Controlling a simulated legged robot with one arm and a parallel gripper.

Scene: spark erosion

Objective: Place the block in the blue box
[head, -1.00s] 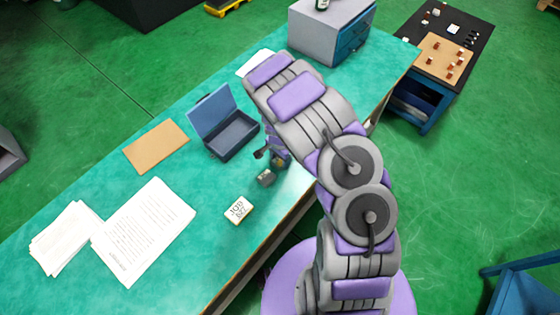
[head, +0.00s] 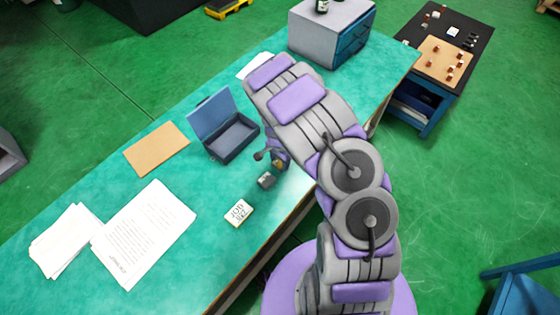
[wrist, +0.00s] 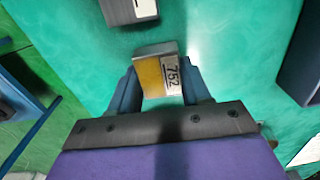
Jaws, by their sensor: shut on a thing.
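The block (wrist: 151,78) shows a yellow face, a grey metal edge and a white label reading 752 in the wrist view. My gripper (wrist: 160,85) is shut on it, one finger on each side. In the head view my gripper (head: 275,160) is low over the bench, mostly behind my arm. I cannot tell whether the block touches the bench. The blue box (head: 232,139) stands open and looks empty, left of and just behind my gripper. Its lid (head: 208,112) leans back.
A white JOB 752 plate (head: 238,213) lies nearer. A brown board (head: 157,148) and papers (head: 145,230) lie left. A grey cabinet (head: 325,35) stands at the back.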

